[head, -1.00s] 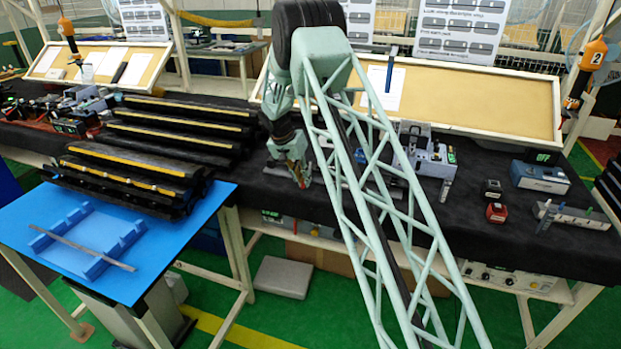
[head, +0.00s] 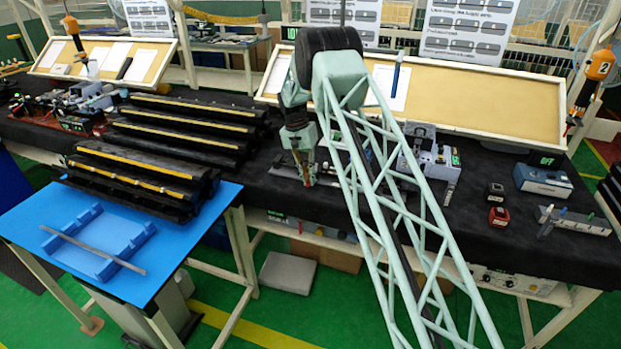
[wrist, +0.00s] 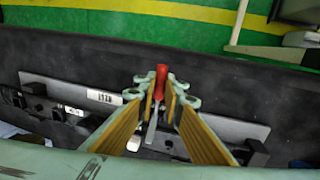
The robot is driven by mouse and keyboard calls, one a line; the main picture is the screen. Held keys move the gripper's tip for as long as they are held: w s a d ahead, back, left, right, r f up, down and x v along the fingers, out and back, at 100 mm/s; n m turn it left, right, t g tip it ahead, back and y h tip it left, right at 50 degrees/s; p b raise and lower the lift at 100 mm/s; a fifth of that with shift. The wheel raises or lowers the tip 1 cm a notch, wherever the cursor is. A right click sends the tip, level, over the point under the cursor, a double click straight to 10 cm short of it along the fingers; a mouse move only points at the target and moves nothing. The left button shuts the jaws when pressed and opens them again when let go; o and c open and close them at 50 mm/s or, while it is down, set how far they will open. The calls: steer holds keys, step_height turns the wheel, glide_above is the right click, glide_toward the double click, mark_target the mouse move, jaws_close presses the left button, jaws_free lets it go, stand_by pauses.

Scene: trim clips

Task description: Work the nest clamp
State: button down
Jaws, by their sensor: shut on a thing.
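In the wrist view, a red-handled lever with a bare metal shank (wrist: 151,133) stands between the yellow pads of my gripper (wrist: 161,88). The fingers are shut on the red handle (wrist: 161,74). Behind them is a long grey plate (wrist: 225,129) with black blocks near its ends and a small white label. In the head view, my gripper (head: 308,178) points down at this plate on the black bench, left of the lattice arm. The arm and fingers hide part of the plate, and the clamp's foot is hard to make out.
A grey device (head: 432,160) stands right of the arm. Black racks with yellow strips (head: 185,135) lie to the left. A blue table (head: 45,210) at the front left holds a blue cradle (head: 120,240) with a metal strip across it. Small boxes stand at the right.

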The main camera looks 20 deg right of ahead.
steer(key=shift+d+r, duration=0.1)
steer(key=shift+d, duration=0.05)
steer(key=c, duration=2.7)
jaws_free()
steer(key=shift+w+a+r, duration=0.25)
steer(key=shift+a+r, duration=0.05)
steer(key=shift+r, duration=1.65)
steer(key=shift+w+a+r, duration=0.3)
steer(key=shift+a+r, duration=0.05)
steer(key=shift+r, duration=1.6)
steer(key=shift+w+a+r, duration=0.25)
steer(key=shift+a+r, duration=0.05)
steer(key=shift+r, duration=1.65)
